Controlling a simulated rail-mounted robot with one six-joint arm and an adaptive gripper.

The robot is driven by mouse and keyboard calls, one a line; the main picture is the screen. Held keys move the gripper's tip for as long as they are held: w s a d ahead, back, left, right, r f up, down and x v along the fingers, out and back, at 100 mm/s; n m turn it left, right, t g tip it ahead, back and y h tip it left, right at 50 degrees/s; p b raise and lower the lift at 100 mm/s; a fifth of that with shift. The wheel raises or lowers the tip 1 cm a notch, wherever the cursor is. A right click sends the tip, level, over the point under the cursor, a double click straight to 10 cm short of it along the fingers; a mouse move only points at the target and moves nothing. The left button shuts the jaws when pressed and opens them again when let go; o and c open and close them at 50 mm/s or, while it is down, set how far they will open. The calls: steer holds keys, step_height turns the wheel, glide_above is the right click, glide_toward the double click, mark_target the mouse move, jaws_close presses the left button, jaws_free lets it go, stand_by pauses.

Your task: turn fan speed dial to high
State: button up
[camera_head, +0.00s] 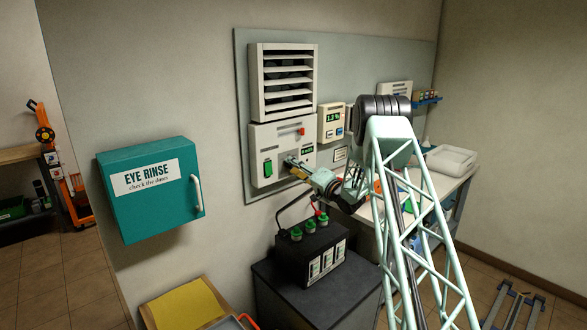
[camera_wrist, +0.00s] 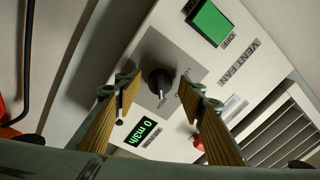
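The fan control panel (camera_head: 262,139) is a pale box on the wall below the louvred vent. In the wrist view the fan speed dial (camera_wrist: 157,80) is a black round knob on a grey plate (camera_wrist: 186,70) with small, hard-to-read labels. My gripper (camera_wrist: 159,90) is open, with one ribbed tan finger on each side of the dial in the picture. No contact with the dial is visible. In the head view my gripper (camera_head: 298,168) is at the panel's lower front and hides the dial.
A green rocker switch (camera_wrist: 208,22) and a red part (camera_wrist: 198,143) are also on the panel. The vent (camera_head: 284,83) is above it. A black battery (camera_head: 311,254) with green-capped terminals stands below my gripper. A teal EYE RINSE cabinet (camera_head: 150,213) hangs to the left.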

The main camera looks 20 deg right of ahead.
steer(key=v, duration=1.1)
steer(key=shift+s, duration=0.35)
